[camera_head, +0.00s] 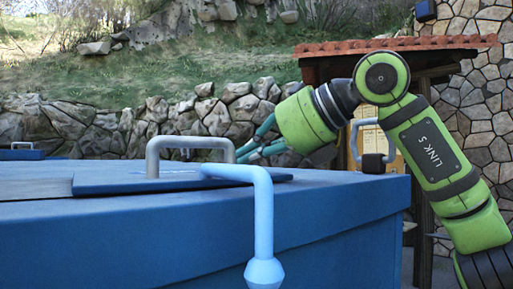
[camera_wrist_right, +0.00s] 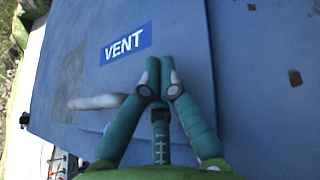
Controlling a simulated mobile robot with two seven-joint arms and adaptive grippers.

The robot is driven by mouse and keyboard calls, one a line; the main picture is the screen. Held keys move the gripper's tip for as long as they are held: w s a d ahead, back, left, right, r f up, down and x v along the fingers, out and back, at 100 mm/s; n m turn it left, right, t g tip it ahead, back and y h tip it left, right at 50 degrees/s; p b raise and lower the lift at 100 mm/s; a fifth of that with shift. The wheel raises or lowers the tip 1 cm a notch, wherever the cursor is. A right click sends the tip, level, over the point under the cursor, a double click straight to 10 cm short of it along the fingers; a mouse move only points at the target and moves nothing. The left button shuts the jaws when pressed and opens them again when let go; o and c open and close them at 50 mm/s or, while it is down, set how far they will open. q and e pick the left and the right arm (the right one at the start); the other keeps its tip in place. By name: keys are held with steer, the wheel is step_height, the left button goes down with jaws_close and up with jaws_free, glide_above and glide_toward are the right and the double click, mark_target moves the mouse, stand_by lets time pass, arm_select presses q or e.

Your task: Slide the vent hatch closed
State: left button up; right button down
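The vent hatch (camera_head: 110,184) is a flat blue panel on top of a large blue box (camera_head: 330,205), with a grey bar handle (camera_head: 190,144) standing on it. In the right wrist view the hatch (camera_wrist_right: 85,82) carries a blue "VENT" label (camera_wrist_right: 126,44), and its pale handle (camera_wrist_right: 95,102) lies left of my fingers. My right gripper (camera_head: 243,152) is just right of and behind the handle in the head view, low over the box top. Its teal fingertips (camera_wrist_right: 160,66) are together with nothing seen between them. I cannot tell whether they touch the hatch. My left gripper is not in view.
A light blue bent rod (camera_head: 263,215) with a cone-shaped lower end stands in front of the box. A stone wall (camera_head: 65,125) and a small roofed structure (camera_head: 395,46) are behind.

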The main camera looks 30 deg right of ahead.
mark_target(167, 144)
stand_by(0.5)
